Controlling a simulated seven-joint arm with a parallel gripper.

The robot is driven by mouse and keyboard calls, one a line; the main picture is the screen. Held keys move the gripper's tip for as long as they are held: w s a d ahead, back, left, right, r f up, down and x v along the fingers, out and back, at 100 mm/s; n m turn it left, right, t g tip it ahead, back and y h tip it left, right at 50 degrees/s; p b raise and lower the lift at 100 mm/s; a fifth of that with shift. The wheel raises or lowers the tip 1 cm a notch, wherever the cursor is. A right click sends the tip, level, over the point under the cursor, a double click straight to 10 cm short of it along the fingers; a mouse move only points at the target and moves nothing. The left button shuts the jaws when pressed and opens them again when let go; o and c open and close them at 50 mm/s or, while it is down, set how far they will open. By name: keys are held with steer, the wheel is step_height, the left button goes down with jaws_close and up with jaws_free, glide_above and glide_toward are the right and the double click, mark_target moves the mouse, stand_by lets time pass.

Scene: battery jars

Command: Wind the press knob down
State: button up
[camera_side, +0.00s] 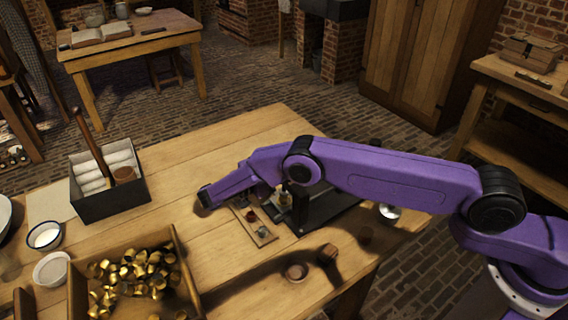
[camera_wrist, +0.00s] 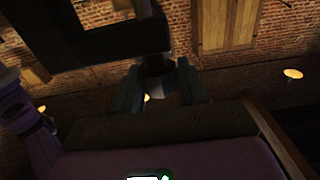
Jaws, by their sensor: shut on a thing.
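The press (camera_side: 318,208) is a dark metal frame on a dark base, standing on the bench under my purple arm in the side view. Its dark frame (camera_wrist: 95,42) fills the upper left of the wrist view, with a pale upright shaft above my fingers. My gripper (camera_wrist: 160,80) has one finger on each side of a grey round piece (camera_wrist: 156,66), which looks like the press knob, and is shut on it. In the side view my arm hides the fingers and the knob. The wrist view is dark, so the knob's edges are hard to tell.
A small wooden board (camera_side: 262,234) with little parts lies left of the press. Small brown round pieces (camera_side: 327,254) stand in front. A wooden tray (camera_side: 178,250) of brass caps, a black box (camera_side: 112,200) with white rolls and white bowls (camera_side: 50,269) occupy the left.

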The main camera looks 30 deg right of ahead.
stand_by(0.4)
steer(key=o, duration=0.9)
steer(key=shift+r, duration=0.15)
steer(key=r, duration=0.3)
steer(key=shift+s+d+r, duration=0.1)
steer(key=shift+s+r, duration=0.15)
steer(key=shift+s, duration=0.05)
steer(key=shift+s+d+r, duration=0.1)
steer(key=shift+s+r, duration=0.15)
steer(key=shift+r, duration=0.05)
steer(key=shift+s+d+r, duration=0.7)
steer(key=shift+s+r, duration=0.75)
steer(key=shift+s, duration=0.6)
steer(key=shift+s+d+r, duration=0.7)
steer(key=shift+s+r, duration=0.7)
steer(key=shift+s, duration=0.65)
steer(key=shift+s+d+r, duration=0.7)
steer(key=shift+s+r, duration=0.75)
steer(key=shift+s, duration=0.6)
steer(key=shift+o, duration=0.3)
